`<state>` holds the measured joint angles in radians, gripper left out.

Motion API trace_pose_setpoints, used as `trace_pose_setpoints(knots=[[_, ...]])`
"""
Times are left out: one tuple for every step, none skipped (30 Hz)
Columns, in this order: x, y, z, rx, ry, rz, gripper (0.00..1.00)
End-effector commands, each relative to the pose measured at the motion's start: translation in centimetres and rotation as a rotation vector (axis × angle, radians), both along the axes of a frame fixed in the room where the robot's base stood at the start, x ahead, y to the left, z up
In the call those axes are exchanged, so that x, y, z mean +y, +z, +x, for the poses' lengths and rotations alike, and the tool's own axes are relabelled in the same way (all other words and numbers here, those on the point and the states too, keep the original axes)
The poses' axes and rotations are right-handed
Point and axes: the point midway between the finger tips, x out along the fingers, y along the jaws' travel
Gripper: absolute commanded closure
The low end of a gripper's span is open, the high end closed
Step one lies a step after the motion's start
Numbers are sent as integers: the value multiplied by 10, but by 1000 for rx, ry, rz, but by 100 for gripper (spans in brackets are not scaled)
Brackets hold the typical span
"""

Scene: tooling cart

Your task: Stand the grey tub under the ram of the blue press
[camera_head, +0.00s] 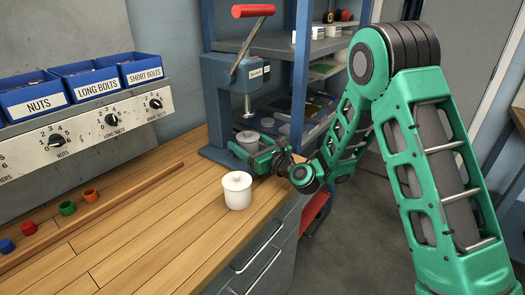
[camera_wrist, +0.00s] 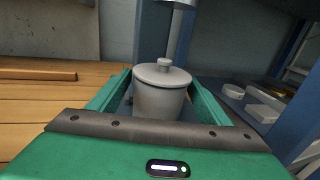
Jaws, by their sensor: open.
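The grey tub (camera_head: 248,139), with a knobbed lid, stands upright at the foot of the blue press (camera_head: 217,100). In the head view it is below the press's ram (camera_head: 247,107). In the wrist view the tub (camera_wrist: 160,98) is between the fingers of my gripper (camera_wrist: 163,82), and the ram (camera_wrist: 180,5) shows above it, slightly right of its knob. My gripper (camera_head: 257,158) is open around the tub, reaching in from the right. The tub's bottom is hidden by my gripper, so I cannot tell exactly how it rests.
A white lidded tub (camera_head: 237,191) stands on the wooden bench (camera_head: 145,228) in front of the press. Blue bolt bins (camera_head: 88,82) sit above a dial panel at left. Several small coloured rings lie by a wooden strip. A shelf rack (camera_head: 303,80) stands behind my arm.

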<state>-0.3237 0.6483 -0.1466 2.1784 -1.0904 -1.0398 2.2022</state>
Motion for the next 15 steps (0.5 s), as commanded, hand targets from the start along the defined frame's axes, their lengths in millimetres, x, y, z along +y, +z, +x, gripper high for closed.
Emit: trace_pose_setpoints(knots=[[-5, -1, -3, 4, -3, 0, 28], [-8, -2, -6, 4, -4, 0, 28], [-11, -1, -10, 5, -4, 1, 28], [-13, -1, -13, 5, -4, 2, 28], [-17, -1, -16, 6, -5, 3, 28], [-20, -2, -21, 7, -4, 1, 28], [-23, -2, -24, 7, -5, 1, 28], [-26, -2, -28, 7, -4, 1, 28], [-30, -2, -32, 6, -6, 1, 28], [-32, -1, -36, 6, -5, 1, 28], [-35, -2, -39, 8, -5, 2, 28], [-39, -2, -44, 7, -6, 3, 28], [-42, -1, -47, 8, -6, 2, 28], [-45, -1, -50, 7, -6, 4, 28], [-47, 0, -53, 5, -6, 5, 28]])
